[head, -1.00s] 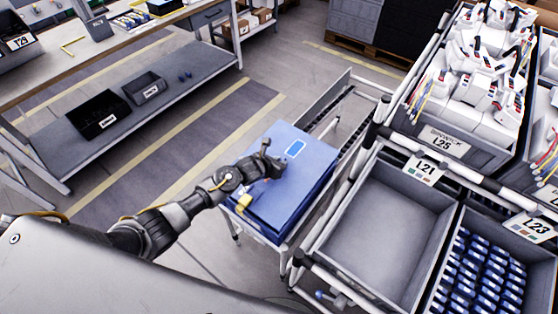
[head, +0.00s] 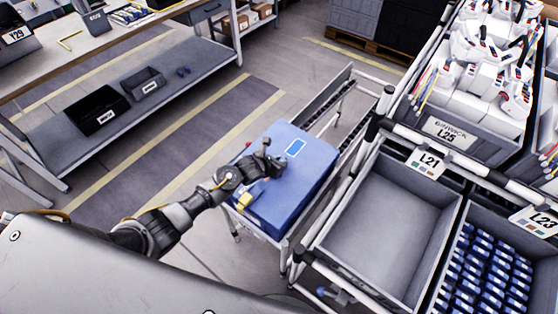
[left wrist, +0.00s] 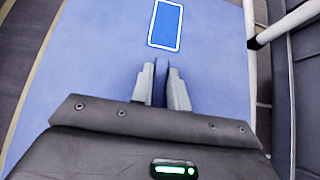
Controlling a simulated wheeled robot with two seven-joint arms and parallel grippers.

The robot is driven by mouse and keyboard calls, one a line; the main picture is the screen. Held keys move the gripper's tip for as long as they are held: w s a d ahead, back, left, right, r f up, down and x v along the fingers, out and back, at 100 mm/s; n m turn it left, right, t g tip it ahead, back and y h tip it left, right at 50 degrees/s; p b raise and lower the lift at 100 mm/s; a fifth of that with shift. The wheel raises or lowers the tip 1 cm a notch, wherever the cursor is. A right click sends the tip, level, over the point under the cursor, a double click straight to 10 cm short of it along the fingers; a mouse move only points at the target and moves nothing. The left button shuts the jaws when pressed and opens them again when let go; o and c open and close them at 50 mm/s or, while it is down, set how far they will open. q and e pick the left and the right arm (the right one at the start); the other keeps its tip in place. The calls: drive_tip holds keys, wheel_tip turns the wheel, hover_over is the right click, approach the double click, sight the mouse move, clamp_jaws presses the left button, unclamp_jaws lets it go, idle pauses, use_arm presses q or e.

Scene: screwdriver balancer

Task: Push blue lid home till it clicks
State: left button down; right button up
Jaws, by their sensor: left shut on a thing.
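The blue lid (head: 310,165) lies on top of a blue case on a small stand, with a lighter blue, white-edged rectangle (left wrist: 166,24) on it. My left gripper (head: 273,167) is over the lid's left part. In the left wrist view its two grey fingers (left wrist: 161,88) close on a narrow dark blue upright piece that stands from the lid. A yellow piece (head: 244,201) sits at the case's near left edge. The gripper and forearm hide part of the lid. I cannot tell whether the lid is fully seated. My right gripper is not in view.
A rack with an empty grey bin (head: 385,232) marked L21 stands close right of the case. A workbench (head: 120,115) is at the left, with free floor between.

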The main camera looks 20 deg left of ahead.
use_arm(q)
drive_tip(key=shift+f+b, duration=0.35)
drive_tip(key=shift+b, duration=0.1)
idle(0.6)
drive_tip(key=shift+s+f+b, duration=0.1)
drive_tip(key=shift+f+b, duration=0.4)
drive_tip(key=shift+f, duration=0.05)
idle(1.2)
drive_tip(key=c, duration=1.3)
unclamp_jaws()
drive_tip(key=shift+s+f, duration=0.1)
drive_tip(key=shift+s, duration=0.05)
drive_tip(key=v, duration=1)
drive_tip(key=shift+s+a+r+b, duration=0.15)
drive_tip(key=shift+a+r+b, duration=0.05)
drive_tip(key=shift+r+b, duration=0.2)
